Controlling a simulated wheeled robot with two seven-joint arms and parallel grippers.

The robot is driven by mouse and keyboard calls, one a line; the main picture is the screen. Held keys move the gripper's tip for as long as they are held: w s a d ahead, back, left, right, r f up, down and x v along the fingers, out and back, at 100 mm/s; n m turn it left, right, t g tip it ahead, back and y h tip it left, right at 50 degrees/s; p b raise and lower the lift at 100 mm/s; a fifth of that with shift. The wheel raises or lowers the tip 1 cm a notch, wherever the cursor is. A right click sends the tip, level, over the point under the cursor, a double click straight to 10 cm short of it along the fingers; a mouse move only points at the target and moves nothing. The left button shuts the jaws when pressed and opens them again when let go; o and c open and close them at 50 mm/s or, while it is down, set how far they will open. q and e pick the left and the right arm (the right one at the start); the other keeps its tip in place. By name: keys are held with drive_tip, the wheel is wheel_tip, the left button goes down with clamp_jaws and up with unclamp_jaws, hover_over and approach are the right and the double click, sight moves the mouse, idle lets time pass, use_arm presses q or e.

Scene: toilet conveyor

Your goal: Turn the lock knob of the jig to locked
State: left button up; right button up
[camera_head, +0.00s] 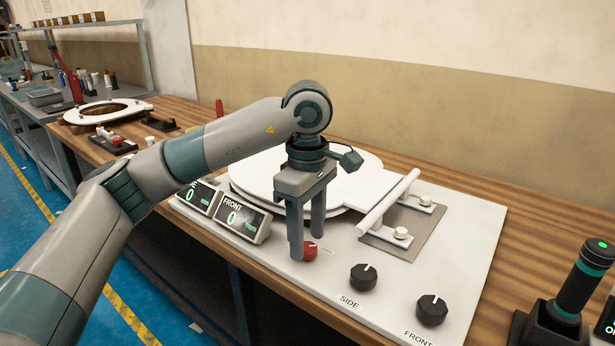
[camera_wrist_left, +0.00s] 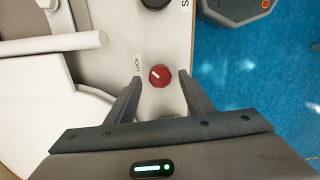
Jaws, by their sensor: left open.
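The red lock knob (camera_head: 310,250) sits on the white jig plate (camera_head: 468,226), at the foot of my left gripper in the head view. My left gripper (camera_head: 307,249) points down at it with its fingers apart. In the left wrist view the red knob (camera_wrist_left: 160,76) lies between the two open fingertips of the gripper (camera_wrist_left: 158,86), with a gap on each side. A white mark on the knob points toward its upper left there, and the word LOCK is printed to its left. My right gripper is not in view.
Black knobs labelled SIDE (camera_head: 363,277) and FRONT (camera_head: 432,310) stand to the right on the plate. Two digital displays (camera_head: 240,219) stand to the left. A white toilet seat (camera_head: 350,180) lies behind. A black handheld tool (camera_head: 585,275) stands at far right.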

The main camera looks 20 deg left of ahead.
sight(308, 246)
use_arm(q)
wheel_tip(308, 246, up, 16)
drive_tip(key=p, duration=0.1)
drive_tip(key=shift+r, duration=0.2)
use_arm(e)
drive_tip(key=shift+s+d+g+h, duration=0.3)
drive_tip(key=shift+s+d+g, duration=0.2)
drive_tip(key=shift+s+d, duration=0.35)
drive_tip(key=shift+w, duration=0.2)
